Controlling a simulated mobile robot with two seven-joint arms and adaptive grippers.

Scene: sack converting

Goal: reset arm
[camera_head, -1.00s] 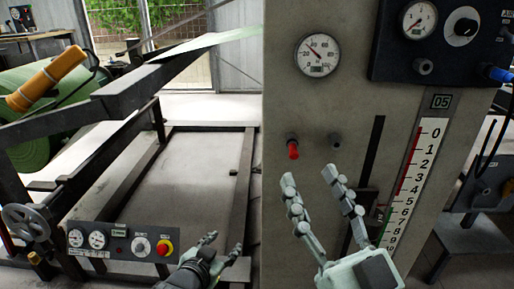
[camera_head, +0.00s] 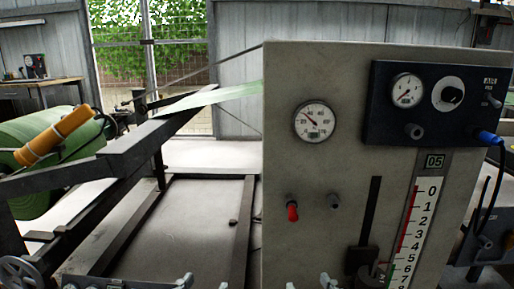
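My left gripper (camera_head: 203,283) shows only as pale fingertips at the bottom edge, in front of the low frame. The tips stand apart. My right gripper (camera_head: 309,283) also shows only its fingertips at the bottom edge, in front of the grey machine panel (camera_head: 345,160). Its tips are apart with nothing seen between them. Both palms and both arms are out of the picture. I cannot tell how far the tips are from the panel.
The panel carries a round gauge (camera_head: 315,121), a red knob (camera_head: 292,211), a slotted lever (camera_head: 361,259) beside a numbered scale (camera_head: 416,230), and a dark control box (camera_head: 436,105). A green roll (camera_head: 40,150) and dark beams stand left. A handwheel (camera_head: 20,272) is at lower left.

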